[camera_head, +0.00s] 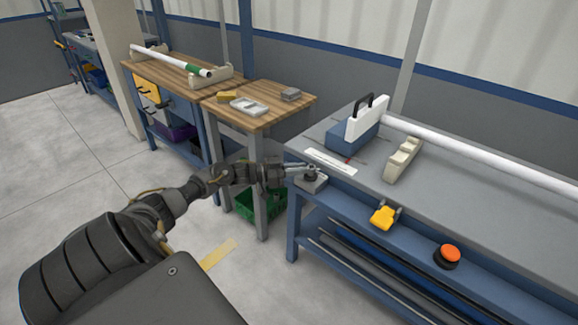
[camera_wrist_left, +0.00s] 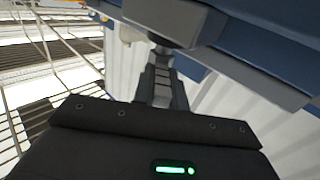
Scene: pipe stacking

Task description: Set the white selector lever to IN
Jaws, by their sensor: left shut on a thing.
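My left gripper (camera_head: 304,169) reaches the front left corner of the grey-topped bench. It is shut at a small grey block with a dark round top (camera_head: 311,182), which looks like the selector's base. The lever itself is hidden by the fingers or too small to make out, so its setting cannot be read. In the left wrist view the gripper (camera_wrist_left: 160,62) points up to a dark grey part (camera_wrist_left: 172,20) under the blue bench edge. A white label strip (camera_head: 331,161) lies behind the block; its print is too small to read. My right gripper is in neither view.
A blue clamp with a white plate and black handle (camera_head: 365,118) holds a long white pipe (camera_head: 470,152). A cream support (camera_head: 403,160) stands below the pipe. A yellow part (camera_head: 383,216) and an orange button (camera_head: 450,253) sit on the bench front. A wooden table (camera_head: 270,118) stands left.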

